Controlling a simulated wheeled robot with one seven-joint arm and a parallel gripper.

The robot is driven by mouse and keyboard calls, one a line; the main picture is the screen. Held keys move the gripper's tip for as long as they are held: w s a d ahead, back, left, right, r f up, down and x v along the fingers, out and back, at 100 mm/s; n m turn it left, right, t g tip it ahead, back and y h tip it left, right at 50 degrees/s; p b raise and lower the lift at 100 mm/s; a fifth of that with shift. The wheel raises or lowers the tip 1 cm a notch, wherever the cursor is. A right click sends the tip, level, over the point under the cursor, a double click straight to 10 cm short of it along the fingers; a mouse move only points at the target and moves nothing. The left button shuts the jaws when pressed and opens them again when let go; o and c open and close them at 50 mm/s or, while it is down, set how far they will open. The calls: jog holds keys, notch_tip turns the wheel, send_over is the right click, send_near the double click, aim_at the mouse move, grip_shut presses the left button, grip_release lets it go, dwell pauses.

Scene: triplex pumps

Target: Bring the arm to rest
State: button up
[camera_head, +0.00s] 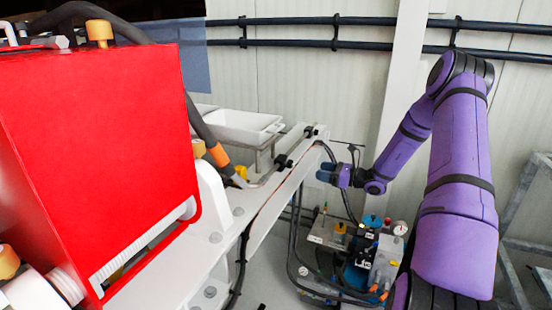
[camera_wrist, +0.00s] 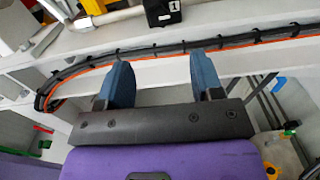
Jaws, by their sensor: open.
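My purple arm reaches from the right side of the head view toward the middle. My gripper (camera_head: 327,173) is at its end, beside the white beam (camera_head: 262,215) and above the small hydraulic unit. In the wrist view my gripper (camera_wrist: 164,84) shows two blue fingers spread well apart, with nothing between them. Beyond the fingertips are the white beam (camera_wrist: 225,64) and a black and orange cable bundle (camera_wrist: 155,51) along it. I cannot tell whether the fingertips touch the beam.
A large red pump housing (camera_head: 95,140) fills the left. A white tray (camera_head: 238,125) stands behind the beam. A hydraulic unit (camera_head: 350,245) with gauges and valves sits below my arm. A grey metal frame (camera_head: 525,215) is at the right edge. Black pipes (camera_head: 300,22) run along the wall.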

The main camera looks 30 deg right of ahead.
jog(key=s+a+r+n+g+h, duration=0.1)
jog(key=s+a+r+n+g, duration=0.5)
jog(key=a+r+n, duration=0.4)
jog(key=s+a+r+n+g, duration=0.5)
jog(key=a+r+g, duration=0.15)
jog(key=a, duration=0.55)
jog(key=s+a+r+n+t+h, duration=0.1)
jog(key=s+r+n+h, duration=0.2)
jog(key=s, duration=0.5)
jog(key=s+a+r+n+t+h, duration=0.1)
jog(key=s+r+n+h, duration=0.2)
jog(key=s+n, duration=0.3)
jog(key=s+a+r+n+t+h, duration=0.1)
jog(key=s+r+n+h, duration=0.3)
jog(key=s, duration=0.7)
jog(key=shift+a+r+n+t, duration=0.3)
jog(key=shift+a+r+t, duration=0.05)
jog(key=shift+r, duration=0.5)
jog(key=shift+w, duration=0.1)
